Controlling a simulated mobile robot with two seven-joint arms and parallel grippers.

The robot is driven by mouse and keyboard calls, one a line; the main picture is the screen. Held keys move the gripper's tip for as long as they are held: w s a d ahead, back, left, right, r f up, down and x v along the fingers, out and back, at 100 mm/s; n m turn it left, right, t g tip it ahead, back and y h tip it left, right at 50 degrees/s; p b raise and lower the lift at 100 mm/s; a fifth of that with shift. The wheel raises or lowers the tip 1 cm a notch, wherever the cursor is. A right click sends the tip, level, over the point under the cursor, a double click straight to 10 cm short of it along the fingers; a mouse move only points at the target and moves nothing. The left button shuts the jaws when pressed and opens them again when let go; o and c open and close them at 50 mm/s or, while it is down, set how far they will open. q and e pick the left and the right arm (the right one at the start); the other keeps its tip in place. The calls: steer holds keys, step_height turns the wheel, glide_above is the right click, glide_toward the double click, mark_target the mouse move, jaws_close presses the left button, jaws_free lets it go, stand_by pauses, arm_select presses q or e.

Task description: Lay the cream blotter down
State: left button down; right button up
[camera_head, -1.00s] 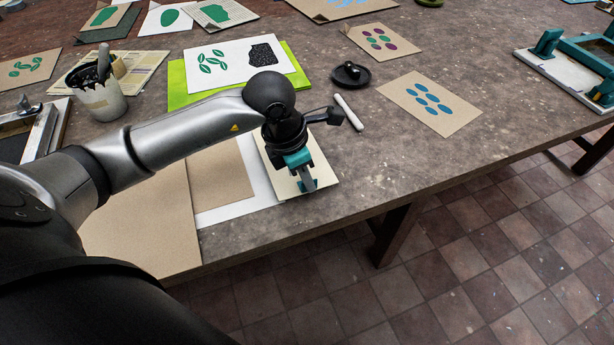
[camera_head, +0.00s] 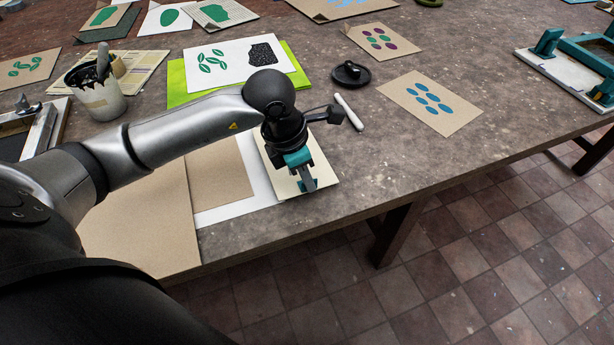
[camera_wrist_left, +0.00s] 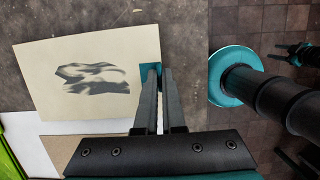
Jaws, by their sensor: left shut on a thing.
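The cream blotter (camera_head: 322,176) is at the table's front edge, partly under my left gripper. In the left wrist view the blotter (camera_wrist_left: 42,88) shows as a pale sheet with a dark grey smudge in its middle. My left gripper (camera_head: 307,184) is shut on the blotter's edge; in the left wrist view its fingertips (camera_wrist_left: 156,70) meet at the sheet's right side. The blotter looks nearly level, but whether it touches the surface below along its whole length I cannot tell. My right gripper does not show in the head view.
A white sheet (camera_head: 238,214) and brown boards (camera_head: 145,225) lie left of the blotter. A white stick (camera_head: 349,112), a dark dish (camera_head: 350,75) and a card with blue ovals (camera_head: 430,103) lie behind and right. The table's front right stretch is clear.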

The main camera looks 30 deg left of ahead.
arm_select(q)
steer(key=shift+f+b, duration=0.45)
steer(key=shift+f, duration=0.05)
steer(key=c, duration=0.9)
jaws_free()
steer(key=shift+c, duration=0.2)
steer(key=shift+c, duration=0.4)
steer(key=shift+r, duration=0.1)
steer(key=shift+r+p, duration=2.5)
steer(key=shift+r, duration=1)
